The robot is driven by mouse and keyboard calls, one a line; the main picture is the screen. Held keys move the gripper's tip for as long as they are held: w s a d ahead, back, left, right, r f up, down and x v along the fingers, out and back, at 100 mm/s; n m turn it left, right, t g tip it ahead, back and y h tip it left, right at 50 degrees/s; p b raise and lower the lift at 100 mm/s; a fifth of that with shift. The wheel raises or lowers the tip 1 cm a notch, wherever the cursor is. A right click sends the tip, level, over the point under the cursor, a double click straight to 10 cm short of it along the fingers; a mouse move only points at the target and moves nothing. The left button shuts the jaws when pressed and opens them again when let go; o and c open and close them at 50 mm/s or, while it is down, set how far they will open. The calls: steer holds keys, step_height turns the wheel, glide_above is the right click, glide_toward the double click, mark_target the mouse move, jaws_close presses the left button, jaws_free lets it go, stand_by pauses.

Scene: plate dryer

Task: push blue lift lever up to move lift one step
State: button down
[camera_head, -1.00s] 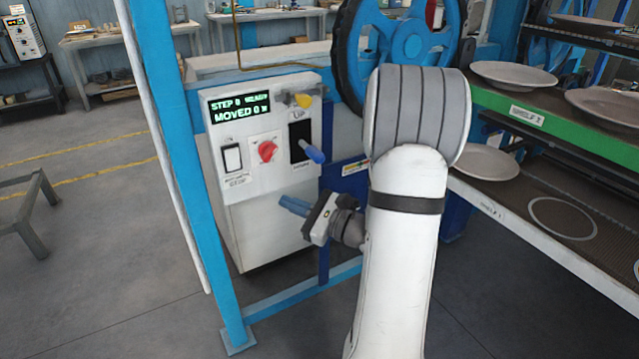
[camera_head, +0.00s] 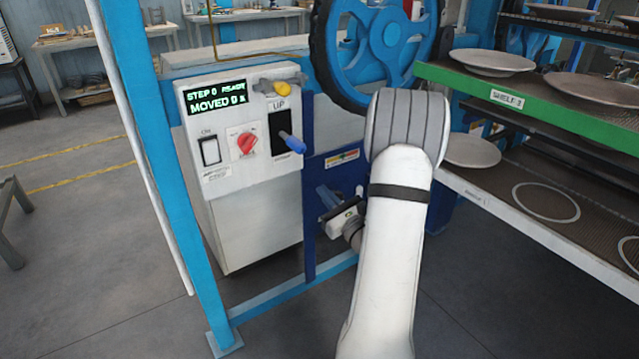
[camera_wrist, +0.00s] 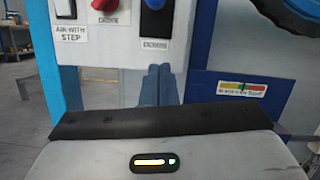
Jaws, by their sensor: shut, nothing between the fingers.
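The blue lift lever (camera_head: 291,142) sticks out of a black slot (camera_head: 280,128) on the white control box (camera_head: 250,210). It angles down and to the right, below the label UP. My gripper (camera_head: 325,193) is lower than the lever and to its right, apart from it. Its blue fingers are shut and empty. In the wrist view the shut fingers (camera_wrist: 158,85) point up toward the lower front of the box, below the slot (camera_wrist: 157,18). The display (camera_head: 216,92) reads STEP 0 READY and MOVED 0.
A red knob (camera_head: 246,143), a white switch (camera_head: 210,151) and a yellow handle (camera_head: 280,87) are on the same panel. A blue wheel (camera_head: 388,40) is above my arm. Shelves with plates (camera_head: 493,62) stand at the right. A blue post (camera_head: 150,150) stands left of the box.

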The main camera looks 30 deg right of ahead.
mark_target(291, 141)
steer(key=w+a+r, duration=0.1)
steer(key=w+r, duration=0.5)
steer(key=w, duration=0.2)
steer(key=shift+p, duration=0.35)
steer(key=shift+w, duration=0.15)
